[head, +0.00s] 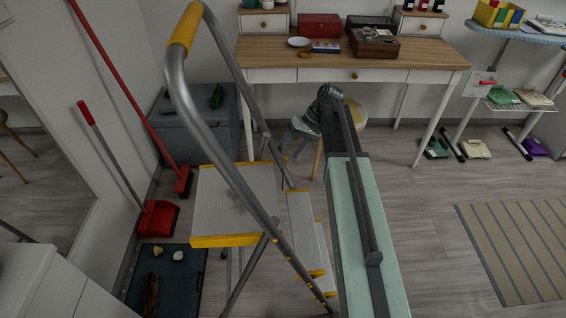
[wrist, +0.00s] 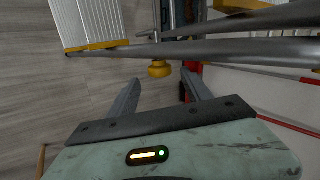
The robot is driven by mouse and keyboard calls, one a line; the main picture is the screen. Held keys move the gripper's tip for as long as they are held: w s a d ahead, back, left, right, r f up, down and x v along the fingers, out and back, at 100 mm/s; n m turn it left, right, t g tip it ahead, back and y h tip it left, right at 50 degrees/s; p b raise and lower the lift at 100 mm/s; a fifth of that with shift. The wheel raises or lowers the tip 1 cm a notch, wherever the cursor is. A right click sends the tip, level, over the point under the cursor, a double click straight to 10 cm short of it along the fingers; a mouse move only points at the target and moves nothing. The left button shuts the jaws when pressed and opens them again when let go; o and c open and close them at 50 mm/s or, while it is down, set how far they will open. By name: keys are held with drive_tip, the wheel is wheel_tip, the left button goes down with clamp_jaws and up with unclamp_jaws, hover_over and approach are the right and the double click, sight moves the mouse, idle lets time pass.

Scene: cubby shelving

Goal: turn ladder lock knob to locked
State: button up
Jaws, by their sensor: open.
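The stepladder (head: 236,198) stands left of my arm in the head view, with grey rails, yellow-edged steps and a yellow grip on its top rail. In the wrist view a small yellow knob (wrist: 159,69) sits below a grey ladder rail (wrist: 225,50). My gripper (wrist: 160,77) is open there, with one finger on each side of the line to the knob. The knob appears just beyond the fingertips, and I see no clear contact.
A wooden desk (head: 350,57) with boxes and a plate is at the back, with a round stool (head: 354,112) before it.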

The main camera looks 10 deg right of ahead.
sight(284, 158)
drive_tip(key=b+x, duration=0.2)
drive_tip(key=x, duration=0.2)
drive_tip(key=shift+f, duration=0.15)
clamp_jaws()
